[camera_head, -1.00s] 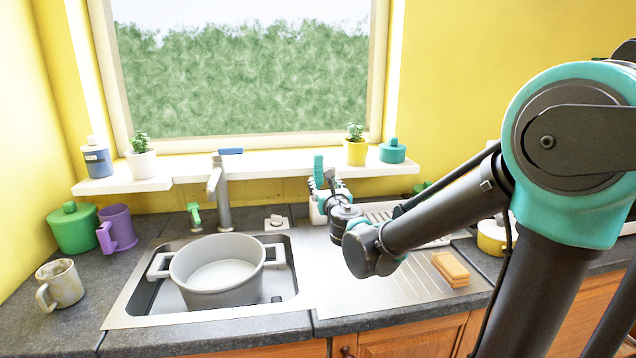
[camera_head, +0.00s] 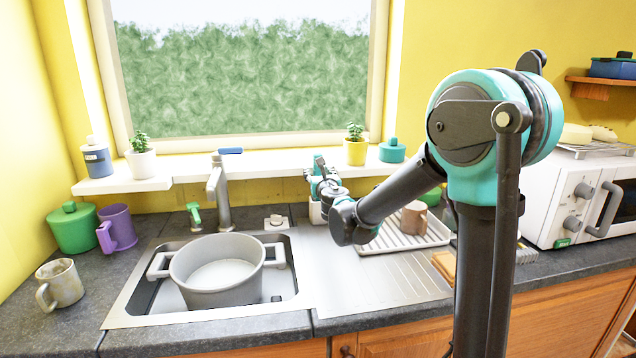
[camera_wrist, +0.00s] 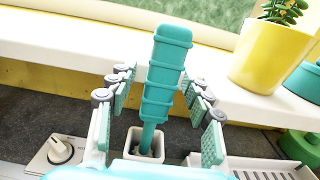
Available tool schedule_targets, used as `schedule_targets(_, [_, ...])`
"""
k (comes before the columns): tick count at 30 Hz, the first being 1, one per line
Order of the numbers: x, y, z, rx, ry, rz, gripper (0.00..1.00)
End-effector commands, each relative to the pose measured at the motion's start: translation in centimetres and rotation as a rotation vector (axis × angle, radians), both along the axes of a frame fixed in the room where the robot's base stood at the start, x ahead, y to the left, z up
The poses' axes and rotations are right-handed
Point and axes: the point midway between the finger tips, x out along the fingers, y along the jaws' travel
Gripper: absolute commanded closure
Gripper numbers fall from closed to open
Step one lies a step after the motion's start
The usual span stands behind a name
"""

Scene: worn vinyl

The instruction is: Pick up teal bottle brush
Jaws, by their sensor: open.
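The teal bottle brush (camera_wrist: 165,75) stands upright in a small white holder (camera_wrist: 143,146) on the counter, its thick ribbed teal upper part raised and its thin stem going down into the holder. My gripper (camera_wrist: 163,95) is open, with one finger on each side of the brush in the wrist view. I cannot tell whether either finger touches it.
The windowsill (camera_head: 245,172) is close behind the brush, with a yellow potted plant (camera_wrist: 270,52) to its right. A sink with a grey pot (camera_head: 218,275) lies to the left. A drying rack with a brown mug (camera_head: 414,217) stands to the right. A white knob (camera_wrist: 60,150) is left of the holder.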

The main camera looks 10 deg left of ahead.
Motion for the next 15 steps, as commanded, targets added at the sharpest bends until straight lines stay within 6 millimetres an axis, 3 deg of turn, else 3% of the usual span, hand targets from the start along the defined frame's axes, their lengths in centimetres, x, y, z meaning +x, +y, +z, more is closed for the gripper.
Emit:
schedule_targets(5, [0.0, -0.01, 0.0, 0.0, 0.0, 0.0, 0.5])
schedule_targets(15, [-0.03, -0.02, 0.01, 0.0, 0.0, 0.0, 0.91])
